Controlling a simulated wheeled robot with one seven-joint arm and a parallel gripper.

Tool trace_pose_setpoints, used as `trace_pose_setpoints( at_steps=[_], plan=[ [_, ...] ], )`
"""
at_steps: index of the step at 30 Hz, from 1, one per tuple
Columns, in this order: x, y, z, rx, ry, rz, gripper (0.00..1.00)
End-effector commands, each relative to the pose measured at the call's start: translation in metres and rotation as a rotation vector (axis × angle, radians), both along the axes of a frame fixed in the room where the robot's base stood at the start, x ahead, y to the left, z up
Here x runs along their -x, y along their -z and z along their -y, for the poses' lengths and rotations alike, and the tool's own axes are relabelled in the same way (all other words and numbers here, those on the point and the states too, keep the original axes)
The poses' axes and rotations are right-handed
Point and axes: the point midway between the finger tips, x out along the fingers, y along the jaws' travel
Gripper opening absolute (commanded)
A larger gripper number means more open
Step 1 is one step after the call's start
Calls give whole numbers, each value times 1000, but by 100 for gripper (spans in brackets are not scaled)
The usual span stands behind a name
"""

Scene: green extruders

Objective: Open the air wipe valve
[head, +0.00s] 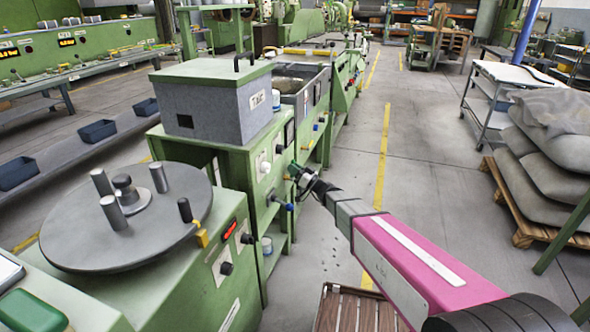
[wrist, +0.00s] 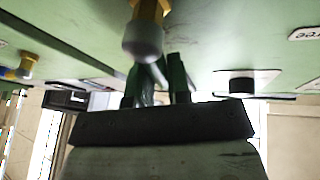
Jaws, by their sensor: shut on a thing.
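The valve (wrist: 146,32) shows in the wrist view as a brass-yellow fitting with a rounded grey end, on the green machine panel. I take it to be the air wipe valve; no label on it is readable. My gripper (head: 296,174) is at the front panel of the green extruder line in the head view. In the wrist view my gripper (wrist: 165,78) has its narrow green fingers close together just below the grey end, shut on a part of the valve. The fitting partly covers the fingers, so the exact contact is hidden.
A second brass fitting with a blue part (wrist: 22,70) is at left in the wrist view, and a black knob (wrist: 241,84) is to the right. A blue-handled part (head: 282,202) sits below my gripper. A slatted wooden crate (head: 352,310) stands on the floor; the aisle (head: 340,180) is clear.

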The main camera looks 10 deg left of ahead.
Motion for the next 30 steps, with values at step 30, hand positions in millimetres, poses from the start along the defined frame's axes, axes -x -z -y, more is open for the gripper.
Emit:
trace_pose_setpoints(
  at_steps=[30],
  plan=[
    [14, 0, -1, 26, 0, 270, 0]
  ],
)
